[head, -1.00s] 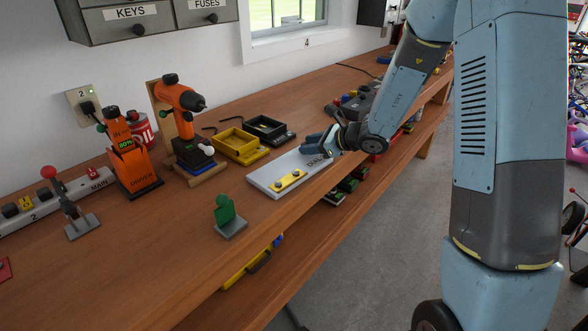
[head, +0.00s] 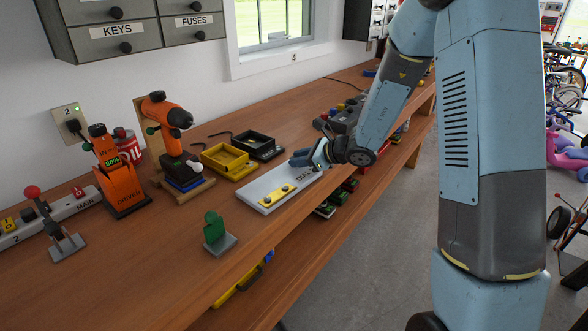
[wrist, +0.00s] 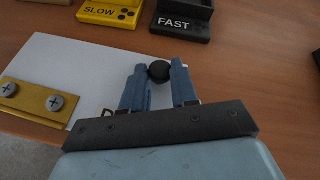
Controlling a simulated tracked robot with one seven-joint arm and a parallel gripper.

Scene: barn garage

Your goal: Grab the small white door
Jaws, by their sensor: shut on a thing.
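The small white door (head: 257,193) is a flat white panel lying on the workbench, with a yellow hinge plate (head: 278,195) held by two screws at its near end. It also shows in the wrist view (wrist: 95,65), with the hinge plate (wrist: 38,102) at the left. My gripper (head: 306,158) is at the far end of the door. In the wrist view my gripper's two blue fingers (wrist: 160,78) are shut on a round black knob (wrist: 159,70) at the door's right end.
A yellow tray (head: 226,160) marked SLOW and a black tray (head: 258,145) marked FAST stand behind the door. An orange drill (head: 166,115), an orange driver (head: 113,170) and a green tab on a grey base (head: 214,232) stand to the left. The bench's front edge runs close by.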

